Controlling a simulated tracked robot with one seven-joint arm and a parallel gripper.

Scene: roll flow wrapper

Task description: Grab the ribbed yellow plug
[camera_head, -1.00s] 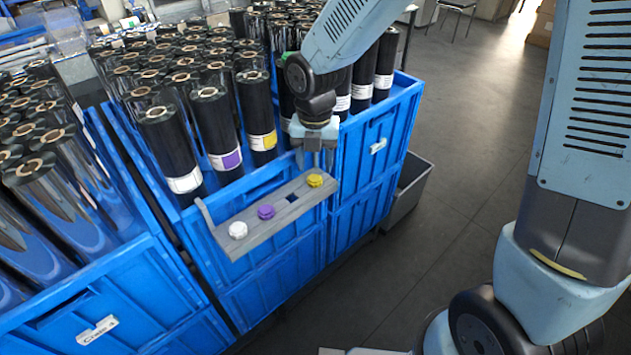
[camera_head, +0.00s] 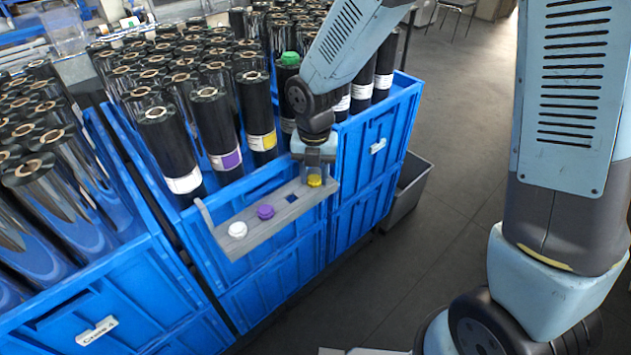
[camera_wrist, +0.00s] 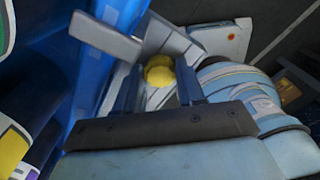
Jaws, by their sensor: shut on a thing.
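The yellow plug (camera_head: 314,181) sits at the right end of the grey rack (camera_head: 237,246) in the head view. My gripper (camera_head: 316,176) is lowered over it from above, and its fingers are shut on the plug. In the wrist view the yellow plug (camera_wrist: 159,74) shows between the two dark fingers of my gripper (camera_wrist: 160,90). Its ribs are too small to make out. A purple plug (camera_head: 265,212) and a white plug (camera_head: 238,229) stand in the same rack to the left.
The rack hangs on the front of a blue crate (camera_head: 270,262) full of upright black film rolls (camera_head: 172,150). One roll behind my arm carries a green plug (camera_head: 290,58). A grey bin (camera_head: 408,200) stands on the floor at right.

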